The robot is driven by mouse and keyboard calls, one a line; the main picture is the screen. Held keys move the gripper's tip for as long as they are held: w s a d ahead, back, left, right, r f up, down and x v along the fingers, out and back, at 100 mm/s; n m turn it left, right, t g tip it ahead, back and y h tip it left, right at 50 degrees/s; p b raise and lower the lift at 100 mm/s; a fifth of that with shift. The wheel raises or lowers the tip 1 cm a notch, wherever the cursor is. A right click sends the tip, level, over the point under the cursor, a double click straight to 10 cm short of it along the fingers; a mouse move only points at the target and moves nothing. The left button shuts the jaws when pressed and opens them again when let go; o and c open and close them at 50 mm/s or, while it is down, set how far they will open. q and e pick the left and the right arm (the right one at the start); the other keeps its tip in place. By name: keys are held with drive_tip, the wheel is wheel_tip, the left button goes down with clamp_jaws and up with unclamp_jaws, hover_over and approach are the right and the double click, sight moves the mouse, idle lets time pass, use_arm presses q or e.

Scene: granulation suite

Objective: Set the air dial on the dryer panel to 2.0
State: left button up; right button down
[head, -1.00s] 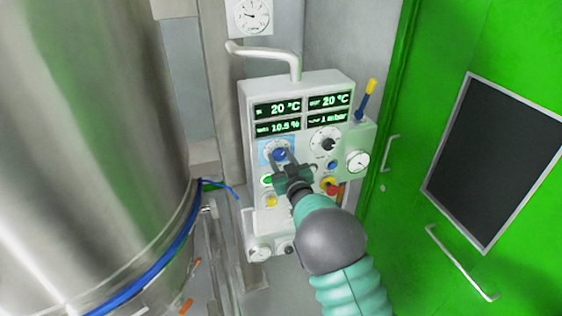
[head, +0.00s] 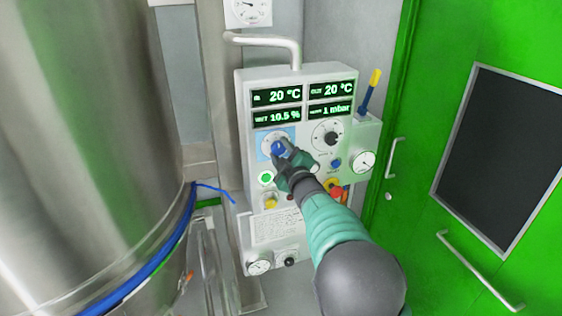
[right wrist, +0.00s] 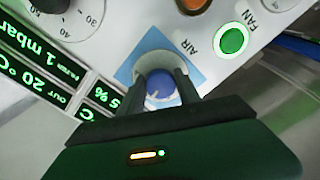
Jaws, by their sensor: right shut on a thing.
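The dryer panel (head: 297,85) is a pale box with green readouts of 20 °C, 20 °C, 10.5 % and 1 mbar. The air dial (head: 279,146) is a blue knob on a light blue square at the panel's left. It also shows in the right wrist view (right wrist: 161,87), beside the word AIR. My right gripper (head: 284,158) reaches it from below right. Its two fingers stand on either side of the knob and are shut on it. The fingers hide part of the dial's scale, and I cannot read the setting. My left gripper is not in view.
A black-knobbed dial (head: 331,134) is right of the air dial. A lit green FAN button (head: 266,178) and a red emergency knob (head: 336,193) sit lower. A large steel vessel (head: 85,130) fills the left; a green door (head: 440,150) is at right.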

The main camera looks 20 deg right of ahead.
drive_tip(key=shift+f+n+b, duration=0.25)
drive_tip(key=shift+n+b, duration=0.4)
drive_tip(key=shift+n, duration=0.15)
drive_tip(key=c, duration=1.3)
unclamp_jaws()
drive_tip(key=o, duration=0.4)
drive_tip(key=shift+a, duration=0.1)
drive_tip(key=shift+o, duration=0.2)
drive_tip(key=shift+s+r, duration=0.1)
drive_tip(key=shift+r, duration=0.05)
